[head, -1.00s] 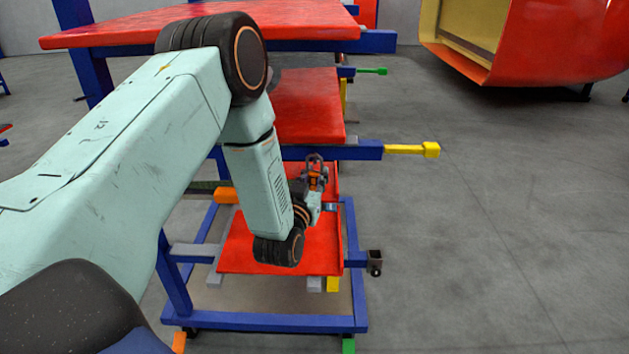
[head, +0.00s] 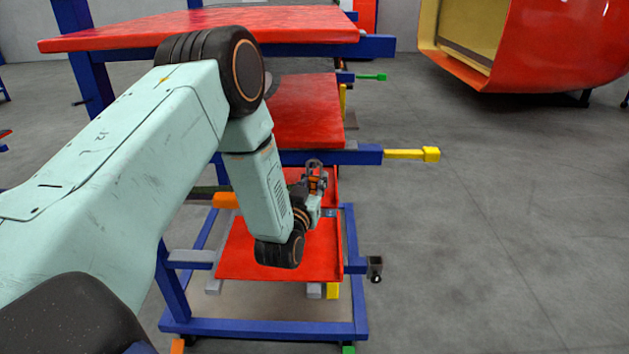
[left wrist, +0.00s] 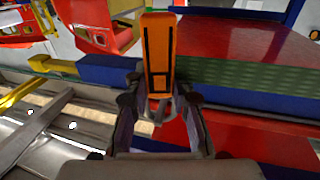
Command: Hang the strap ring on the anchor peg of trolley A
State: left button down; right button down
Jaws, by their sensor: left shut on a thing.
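My left gripper (head: 315,178) is beside the red shelves of a blue-framed trolley, below a blue beam. In the left wrist view, my left gripper (left wrist: 160,115) is shut on an orange piece with black markings (left wrist: 160,50), which stands up between the fingers. I cannot tell whether this is the strap ring; no ring shows clearly. A yellow peg with a square head (head: 410,151) sticks out to the right from the blue beam, apart from the gripper. A green peg (head: 372,76) sticks out farther back. No label shows which trolley is A. My right gripper is not in view.
A red shelf (head: 305,110) and a blue beam (head: 362,154) lie just above the gripper. The lower blue frame (head: 270,321) is below. A large red nosecone (head: 555,45) stands at the back right. The grey floor (head: 500,230) to the right is clear.

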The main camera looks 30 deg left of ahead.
pick_arm(q)
jog(key=c, duration=1.1)
grip_release()
jog(key=shift+s, duration=0.1)
jog(key=v, duration=1.2)
jog(key=shift+d, duration=0.1)
